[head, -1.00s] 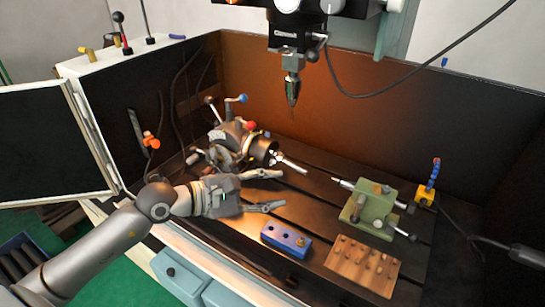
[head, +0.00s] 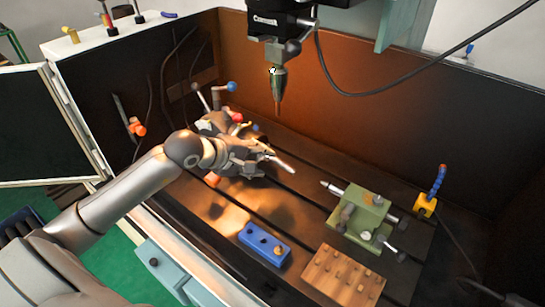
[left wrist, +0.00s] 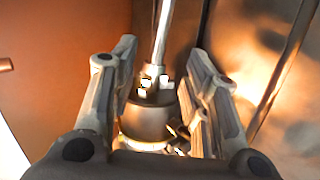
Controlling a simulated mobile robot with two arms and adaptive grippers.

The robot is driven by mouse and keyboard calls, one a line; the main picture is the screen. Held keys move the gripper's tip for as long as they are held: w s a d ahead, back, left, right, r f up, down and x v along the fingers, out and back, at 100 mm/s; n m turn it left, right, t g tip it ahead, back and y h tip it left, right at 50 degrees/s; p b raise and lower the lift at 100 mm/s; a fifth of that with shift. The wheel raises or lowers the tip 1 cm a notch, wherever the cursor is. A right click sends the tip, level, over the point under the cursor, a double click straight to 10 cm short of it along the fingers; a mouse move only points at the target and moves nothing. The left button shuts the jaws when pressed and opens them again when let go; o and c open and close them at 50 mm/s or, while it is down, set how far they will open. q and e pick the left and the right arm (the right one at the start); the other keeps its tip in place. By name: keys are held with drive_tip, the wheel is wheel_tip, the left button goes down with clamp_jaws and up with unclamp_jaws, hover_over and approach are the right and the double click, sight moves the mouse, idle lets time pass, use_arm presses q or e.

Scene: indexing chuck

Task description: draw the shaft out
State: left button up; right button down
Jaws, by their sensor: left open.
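The indexing chuck is a grey body (head: 212,124) with coloured lever knobs, left of centre on the machine table in the head view, partly hidden by my left arm. The bright metal shaft (head: 285,165) sticks out of it to the right. My left gripper (head: 262,160) is beside the chuck, near the shaft. In the left wrist view the shaft (left wrist: 162,35) rises from the dark round chuck face with its bright jaws (left wrist: 148,115). My open fingers (left wrist: 163,60) stand on either side of the shaft and chuck, with gaps showing. My right gripper is out of view.
A drill spindle (head: 279,85) hangs above the table. A green tailstock (head: 364,215), a blue block (head: 264,243) and a wooden peg block (head: 342,277) stand to the right and front. A dark enclosure wall (head: 340,130) closes the back.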

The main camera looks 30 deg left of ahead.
sight(277, 162)
use_arm(q)
drive_tip(key=p+x, duration=0.1)
drive_tip(key=x, duration=0.4)
drive_tip(key=shift+w+d+r, duration=0.1)
drive_tip(key=shift+w+r, duration=0.05)
drive_tip(key=x, duration=0.2)
drive_tip(key=shift+w+p, duration=0.2)
drive_tip(key=shift+p, duration=0.15)
drive_tip(key=shift+w+d+f, duration=0.1)
drive_tip(key=shift+w+f, duration=0.1)
drive_tip(key=shift+f, duration=0.25)
drive_tip(key=shift+c, duration=1.6)
clamp_jaws()
drive_tip(key=shift+c, duration=1.6)
unclamp_jaws()
clamp_jaws()
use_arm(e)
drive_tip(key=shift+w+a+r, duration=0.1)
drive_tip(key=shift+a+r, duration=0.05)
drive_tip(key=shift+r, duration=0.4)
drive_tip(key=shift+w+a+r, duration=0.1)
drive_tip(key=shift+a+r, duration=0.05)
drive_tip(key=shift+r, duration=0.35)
